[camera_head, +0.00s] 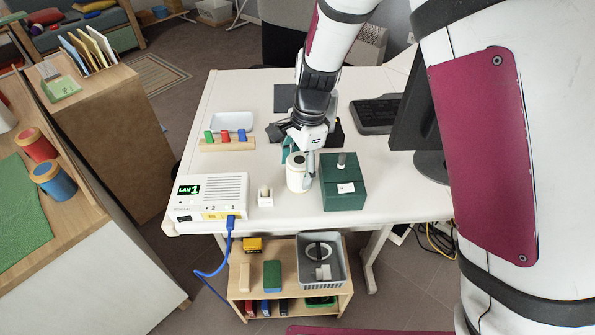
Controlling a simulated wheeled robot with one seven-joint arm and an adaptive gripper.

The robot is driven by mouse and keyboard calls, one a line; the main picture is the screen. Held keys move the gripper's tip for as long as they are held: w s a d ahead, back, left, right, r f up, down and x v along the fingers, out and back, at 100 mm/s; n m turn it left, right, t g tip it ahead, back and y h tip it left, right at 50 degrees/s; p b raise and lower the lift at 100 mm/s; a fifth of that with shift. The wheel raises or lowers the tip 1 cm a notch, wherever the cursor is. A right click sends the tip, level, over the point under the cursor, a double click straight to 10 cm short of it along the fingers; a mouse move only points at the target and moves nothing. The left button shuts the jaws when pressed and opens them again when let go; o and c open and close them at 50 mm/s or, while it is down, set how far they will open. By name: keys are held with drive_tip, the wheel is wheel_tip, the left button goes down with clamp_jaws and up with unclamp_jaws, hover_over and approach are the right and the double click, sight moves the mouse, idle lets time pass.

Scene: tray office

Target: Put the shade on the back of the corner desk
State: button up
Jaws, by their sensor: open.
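A cream cylinder (297,180), which looks like the shade, stands upright on the near part of the white corner desk (230,95). My gripper (298,160) reaches down over it from the far side. Its teal fingers are open, one on each side of the cylinder's upper part. I cannot tell whether they touch it. The gripper partly covers the cylinder's top. The far part of the desk is partly hidden by my arm.
A green box (343,183) stands close on the cylinder's right. A small white dispenser (265,196) and a white LAN box (212,197) are on its left. Behind are a pegged wooden block (227,143), a white tray (232,121), a keyboard (376,115) and a monitor (414,125). The far left desk is bare.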

drive_tip(key=r, duration=0.3)
drive_tip(key=d+r+p, duration=0.1)
drive_tip(key=r, duration=0.6)
drive_tip(key=shift+w+d+p, duration=0.15)
drive_tip(key=shift+w+p, duration=0.2)
drive_tip(key=s+d+r+n+t, duration=0.1)
drive_tip(key=s+d+r+n, duration=0.5)
drive_tip(key=s+d+r, duration=0.65)
drive_tip(key=s+d+n, duration=0.3)
drive_tip(key=s+d, duration=0.1)
drive_tip(key=s, duration=0.4)
drive_tip(key=s+d+n+t+h, duration=0.1)
drive_tip(key=s+d+n, duration=0.2)
drive_tip(key=s, duration=0.6)
drive_tip(key=shift+s+d+r+h, duration=0.3)
drive_tip(key=shift+d+r, duration=0.1)
drive_tip(key=shift+d, duration=0.2)
